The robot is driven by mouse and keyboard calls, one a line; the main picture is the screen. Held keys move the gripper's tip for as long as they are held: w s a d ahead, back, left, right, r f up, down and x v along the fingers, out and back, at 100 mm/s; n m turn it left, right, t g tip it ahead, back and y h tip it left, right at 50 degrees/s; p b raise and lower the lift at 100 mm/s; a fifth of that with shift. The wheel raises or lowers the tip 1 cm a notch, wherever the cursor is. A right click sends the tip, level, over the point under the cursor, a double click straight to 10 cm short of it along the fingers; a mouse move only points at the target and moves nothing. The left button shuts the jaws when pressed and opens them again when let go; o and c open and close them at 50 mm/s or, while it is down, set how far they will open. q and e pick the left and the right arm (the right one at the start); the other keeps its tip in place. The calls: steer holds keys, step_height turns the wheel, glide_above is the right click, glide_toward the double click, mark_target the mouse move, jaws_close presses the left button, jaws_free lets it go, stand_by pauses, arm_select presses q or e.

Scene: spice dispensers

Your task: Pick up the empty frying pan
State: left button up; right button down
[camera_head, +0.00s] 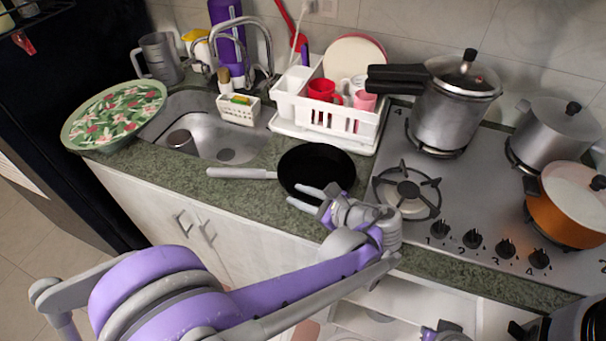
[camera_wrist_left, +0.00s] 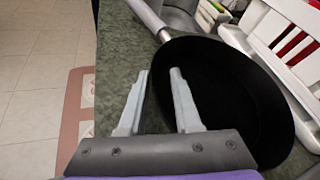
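The empty black frying pan (camera_head: 328,165) lies on the green counter between the sink and the stove. Its grey handle (camera_head: 241,173) points left toward the sink. In the left wrist view the pan (camera_wrist_left: 240,90) fills the right side and its handle (camera_wrist_left: 148,17) runs to the upper left. My left gripper (camera_head: 304,197) is open and empty at the pan's near edge. In the left wrist view its fingers (camera_wrist_left: 160,88) are apart, one over the counter and one overlapping the pan in the picture. Whether they touch the pan I cannot tell. Part of my right arm (camera_head: 440,331) shows at the bottom; its fingers cannot be made out.
A white dish rack (camera_head: 322,128) with a red cup stands behind the pan. The stove's empty burner (camera_head: 406,190) is right of it. A pressure cooker (camera_head: 452,115) and an orange pot (camera_head: 566,222) stand farther right. The sink (camera_head: 215,133) is left.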

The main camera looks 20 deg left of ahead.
arm_select(q)
steer(key=shift+x, duration=1.25)
steer(key=shift+d, duration=0.1)
jaws_close()
stand_by(0.3)
